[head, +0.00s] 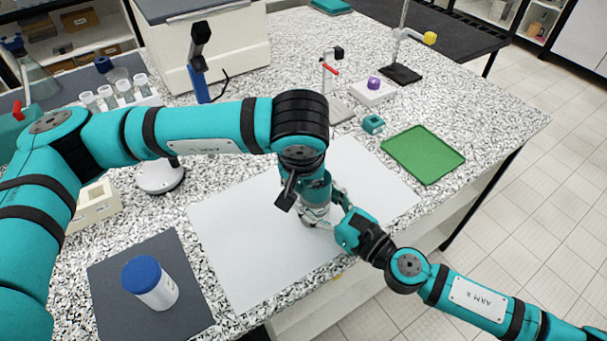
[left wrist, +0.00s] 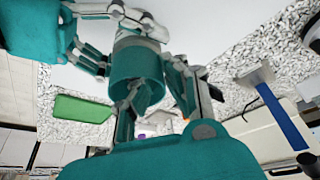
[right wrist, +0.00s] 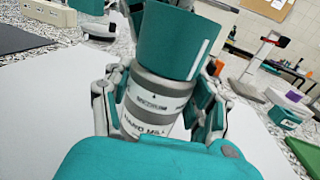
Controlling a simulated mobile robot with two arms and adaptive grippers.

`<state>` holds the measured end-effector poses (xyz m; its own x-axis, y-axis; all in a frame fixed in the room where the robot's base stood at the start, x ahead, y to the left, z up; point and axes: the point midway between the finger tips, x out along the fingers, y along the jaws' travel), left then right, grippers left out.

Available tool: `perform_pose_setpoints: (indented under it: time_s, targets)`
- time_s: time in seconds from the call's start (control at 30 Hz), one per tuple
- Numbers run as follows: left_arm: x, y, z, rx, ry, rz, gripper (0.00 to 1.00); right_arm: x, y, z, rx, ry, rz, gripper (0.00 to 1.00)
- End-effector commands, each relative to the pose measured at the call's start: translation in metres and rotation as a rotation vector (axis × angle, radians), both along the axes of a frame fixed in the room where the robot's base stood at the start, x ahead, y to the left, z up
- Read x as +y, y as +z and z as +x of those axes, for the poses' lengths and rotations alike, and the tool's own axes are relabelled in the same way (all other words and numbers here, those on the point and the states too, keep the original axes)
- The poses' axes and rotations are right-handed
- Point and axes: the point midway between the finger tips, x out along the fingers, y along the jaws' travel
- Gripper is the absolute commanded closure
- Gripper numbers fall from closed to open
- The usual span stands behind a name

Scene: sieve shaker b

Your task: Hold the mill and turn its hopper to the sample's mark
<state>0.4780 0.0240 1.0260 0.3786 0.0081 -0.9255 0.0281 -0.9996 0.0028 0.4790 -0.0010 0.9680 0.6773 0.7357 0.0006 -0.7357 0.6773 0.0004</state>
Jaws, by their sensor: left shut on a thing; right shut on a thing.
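The hand mill stands upright on the white sheet, with a teal hopper (right wrist: 175,40) above a grey and white body (right wrist: 142,128). The hopper has a white vertical line (right wrist: 200,58). The collar below reads MEDIUM (right wrist: 153,101); a word farther right is partly hidden. My left gripper (left wrist: 155,80) comes from above and is shut on the hopper. My right gripper (head: 334,212) is shut on the body from the side, its fingers (right wrist: 158,112) around it in the right wrist view. A white jar with a blue lid (head: 150,278), perhaps the sample, shows no readable label.
The jar stands on a dark mat (head: 110,275). A green tray (head: 423,153) and a small teal block (head: 373,124) lie right of and behind the white sheet (head: 235,245). Stands and a tube rack are farther back. The sheet is clear around the mill.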

Motion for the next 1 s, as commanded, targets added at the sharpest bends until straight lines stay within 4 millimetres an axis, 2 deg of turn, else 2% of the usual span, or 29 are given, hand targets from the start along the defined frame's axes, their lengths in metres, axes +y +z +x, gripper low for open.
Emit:
perform_pose_setpoints:
  time_s: [0.03, 0.4, 1.0]
  targets:
    - [0.0046, 0.0021, 0.0046, -0.013, 0.055, 0.008, 1.0, -0.0001, -0.0002, -0.0013, 0.0, 0.002, -0.001, 0.99]
    - [0.0042, 0.002, -0.0012, -0.013, 0.291, 0.008, 1.0, -0.0008, -0.0005, -0.0007, 0.001, 0.0, -0.001, 0.99]
    - [0.004, 0.0018, -0.0034, -0.013, 0.372, 0.008, 1.0, -0.002, -0.001, 0.0002, 0.003, -0.004, -0.002, 0.99]
